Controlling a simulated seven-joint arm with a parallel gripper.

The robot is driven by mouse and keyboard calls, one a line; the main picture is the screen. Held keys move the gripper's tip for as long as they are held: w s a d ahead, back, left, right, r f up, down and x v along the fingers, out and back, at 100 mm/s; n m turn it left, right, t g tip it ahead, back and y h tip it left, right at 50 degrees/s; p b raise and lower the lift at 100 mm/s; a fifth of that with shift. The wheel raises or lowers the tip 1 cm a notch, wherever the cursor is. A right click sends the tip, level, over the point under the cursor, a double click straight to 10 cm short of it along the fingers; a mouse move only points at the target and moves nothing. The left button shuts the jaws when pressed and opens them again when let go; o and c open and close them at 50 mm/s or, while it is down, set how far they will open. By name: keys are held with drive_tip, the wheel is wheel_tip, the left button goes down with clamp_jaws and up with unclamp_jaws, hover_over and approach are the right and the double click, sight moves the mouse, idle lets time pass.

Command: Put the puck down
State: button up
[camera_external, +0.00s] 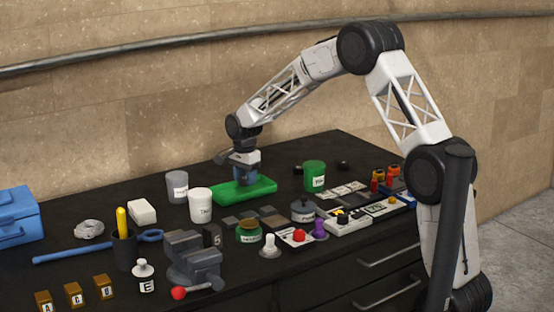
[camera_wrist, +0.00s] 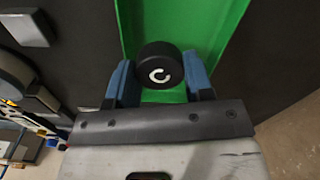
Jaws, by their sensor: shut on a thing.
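The puck (camera_wrist: 160,64) is a round black disc with a white C-shaped mark on its top, in the wrist view. My gripper (camera_wrist: 158,70) is shut on it, with one blue finger on each side. Both are over the green tray (camera_wrist: 224,25), whose floor shows around the puck. The puck cannot be made out there. I cannot tell whether the puck touches the tray floor.
A white cup (camera_external: 200,206) and a grey cup (camera_external: 177,187) stand left of the tray, and a green cup (camera_external: 314,176) stands to its right. Flat dark tiles (camera_external: 272,220), a green-based container (camera_external: 249,233) and a vise (camera_external: 192,259) are in front.

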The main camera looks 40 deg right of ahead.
sight(243, 185)
drive_tip(key=shift+w, duration=0.75)
drive_tip(key=shift+f, duration=0.1)
drive_tip(key=shift+f, duration=1.7)
drive_tip(key=shift+f, duration=0.1)
drive_tip(key=o, duration=0.9)
wheel_tip(243, 185, up, 12)
drive_tip(key=shift+r, duration=0.1)
